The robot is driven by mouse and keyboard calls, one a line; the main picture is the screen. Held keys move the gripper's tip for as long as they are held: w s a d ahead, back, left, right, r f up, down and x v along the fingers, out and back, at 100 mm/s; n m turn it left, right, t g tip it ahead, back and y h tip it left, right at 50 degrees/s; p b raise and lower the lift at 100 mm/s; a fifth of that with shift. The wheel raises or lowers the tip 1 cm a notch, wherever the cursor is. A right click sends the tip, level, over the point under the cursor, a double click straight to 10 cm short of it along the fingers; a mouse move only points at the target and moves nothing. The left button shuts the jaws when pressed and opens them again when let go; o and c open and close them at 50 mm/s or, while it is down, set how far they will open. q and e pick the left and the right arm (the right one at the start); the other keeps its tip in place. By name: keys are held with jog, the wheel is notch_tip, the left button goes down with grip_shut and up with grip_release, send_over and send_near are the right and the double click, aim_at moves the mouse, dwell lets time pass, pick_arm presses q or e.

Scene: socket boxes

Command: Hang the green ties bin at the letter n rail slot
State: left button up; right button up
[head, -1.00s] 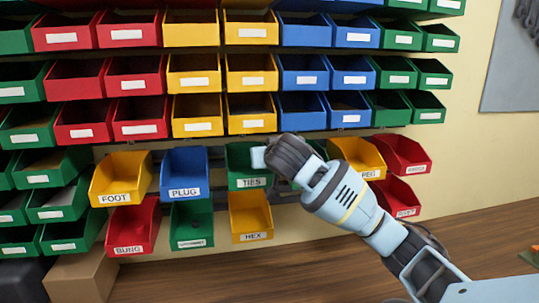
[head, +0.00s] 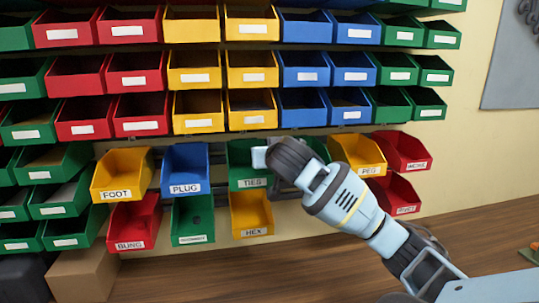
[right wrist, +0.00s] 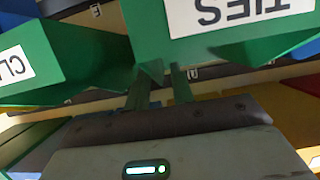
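The green ties bin (head: 246,171), labelled TIES, is in the loose-bin row between the blue PLUG bin (head: 186,172) and my right arm. My right gripper (head: 262,156) is at its right side and covers part of it. In the right wrist view, the ties bin (right wrist: 200,52) appears upside down, its label near the top. The narrow fingers of my right gripper (right wrist: 160,88) reach its edge, close together. I cannot tell whether they are clamped on it. The letter n rail slot cannot be made out. My left gripper is out of view.
Beside it are the FOOT (head: 120,175), HEX (head: 251,215), BUNG (head: 134,224) and PEG (head: 357,155) bins. Another green bin with a partly visible label (right wrist: 60,60) is close to my right gripper. Fixed bins fill the rows above. The wooden tabletop (head: 230,275) is clear in front.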

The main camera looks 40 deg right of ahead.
jog(key=shift+o, duration=0.2)
jog(key=v, duration=0.8)
jog(key=shift+w+d, duration=0.1)
dwell(0.6)
jog(key=shift+f, duration=0.1)
